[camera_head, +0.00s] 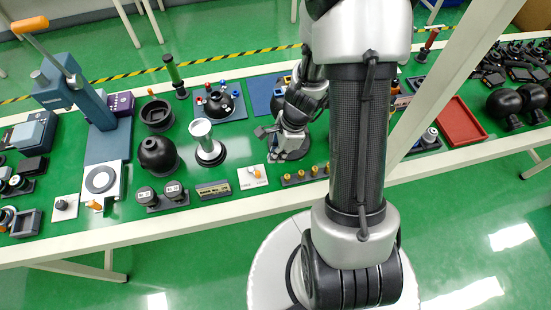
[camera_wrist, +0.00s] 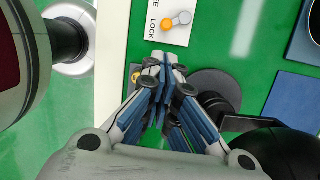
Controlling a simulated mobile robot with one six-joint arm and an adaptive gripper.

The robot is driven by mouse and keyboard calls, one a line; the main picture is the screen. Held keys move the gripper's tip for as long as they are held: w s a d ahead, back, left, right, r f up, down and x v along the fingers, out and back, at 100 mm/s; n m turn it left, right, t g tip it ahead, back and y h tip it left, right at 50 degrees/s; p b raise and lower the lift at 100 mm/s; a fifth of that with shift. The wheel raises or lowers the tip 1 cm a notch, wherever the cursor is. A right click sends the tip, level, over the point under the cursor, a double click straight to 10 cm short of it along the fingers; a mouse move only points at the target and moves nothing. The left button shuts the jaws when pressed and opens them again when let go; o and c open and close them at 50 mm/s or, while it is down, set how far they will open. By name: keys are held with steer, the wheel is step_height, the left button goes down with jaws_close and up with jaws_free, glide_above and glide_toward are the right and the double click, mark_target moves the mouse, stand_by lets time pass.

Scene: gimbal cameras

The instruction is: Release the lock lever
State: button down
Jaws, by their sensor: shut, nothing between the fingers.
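The lock lever (camera_head: 256,173) is a small lever with an orange knob on a white plate (camera_head: 246,183) near the table's front edge. In the wrist view the lever's orange knob (camera_wrist: 168,25) lies near the printed word LOCK on the plate (camera_wrist: 157,38), at the top of the picture. My gripper (camera_head: 273,157) is above the table, just to the right of the plate in the head view. In the wrist view its fingertips (camera_wrist: 164,60) are together just below the plate, with nothing between them. They appear apart from the lever.
A dark round base (camera_wrist: 215,88) lies beside my fingers. A white-topped cylinder (camera_head: 204,139) and black domes stand behind.

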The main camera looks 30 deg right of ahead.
steer(key=b+x, duration=0.4)
steer(key=x, duration=0.4)
steer(key=shift+f+b, duration=0.1)
steer(key=shift+b, duration=0.25)
